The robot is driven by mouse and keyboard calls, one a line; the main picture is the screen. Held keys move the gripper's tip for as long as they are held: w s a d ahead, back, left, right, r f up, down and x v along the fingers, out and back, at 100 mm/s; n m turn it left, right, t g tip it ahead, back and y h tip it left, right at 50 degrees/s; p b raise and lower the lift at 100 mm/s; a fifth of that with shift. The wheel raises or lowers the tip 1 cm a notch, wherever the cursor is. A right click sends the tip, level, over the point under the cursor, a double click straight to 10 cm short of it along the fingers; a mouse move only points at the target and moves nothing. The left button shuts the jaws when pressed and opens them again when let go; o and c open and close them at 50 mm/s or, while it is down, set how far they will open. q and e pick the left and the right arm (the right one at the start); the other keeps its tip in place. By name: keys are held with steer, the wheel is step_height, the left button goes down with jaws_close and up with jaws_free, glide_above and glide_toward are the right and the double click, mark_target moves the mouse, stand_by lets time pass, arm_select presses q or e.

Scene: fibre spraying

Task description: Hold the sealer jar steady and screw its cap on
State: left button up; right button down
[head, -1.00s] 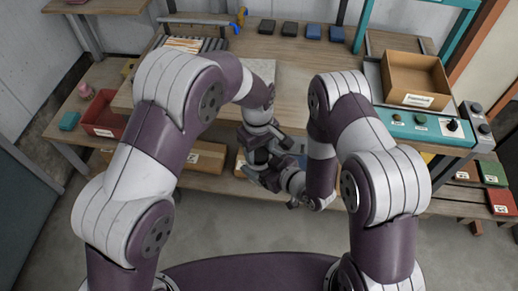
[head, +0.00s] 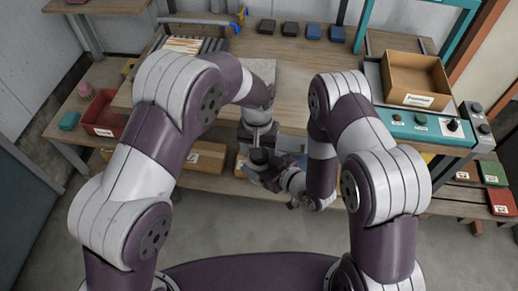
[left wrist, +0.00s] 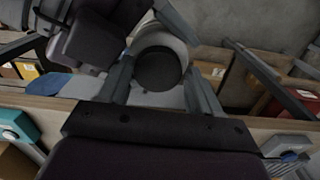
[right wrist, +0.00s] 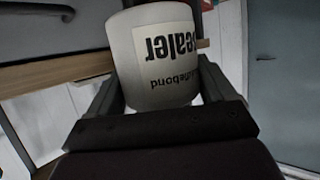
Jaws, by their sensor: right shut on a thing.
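The sealer jar (right wrist: 165,60) is a pale cylinder with a white label, upside down in the right wrist view. My right gripper (right wrist: 155,90) is shut on the jar, one finger on each side. In the left wrist view, the round dark cap (left wrist: 161,71) covers the middle of the pale jar end (left wrist: 158,38); I cannot tell how far it is screwed down. My left gripper (left wrist: 160,88) is open, with its fingers on either side of the cap and small gaps visible. In the head view the cap (head: 260,156) shows between my wrists; the jar body is mostly hidden.
The wooden workbench (head: 290,75) lies behind my grippers, with several dark and blue blocks at its back. An open cardboard box (head: 416,78) stands at the right near a teal control panel (head: 420,124). A red bin (head: 103,115) is at the left.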

arm_select(q)
steer(key=shift+d+r, duration=0.1)
steer(key=shift+d, duration=0.05)
steer(key=shift+r, duration=2.25)
steer(key=shift+c, duration=0.4)
steer(key=r+n, duration=0.2)
steer(key=n, duration=0.2)
steer(key=shift+w+r, duration=0.25)
steer(key=shift+r, duration=0.15)
steer(key=n, duration=0.2)
steer(key=shift+s+r+n, duration=0.1)
steer(key=shift+r+n, duration=0.15)
steer(key=shift+n, duration=0.05)
steer(key=n, duration=0.3)
steer(key=shift+s+a, duration=0.1)
steer(key=shift+a, duration=0.1)
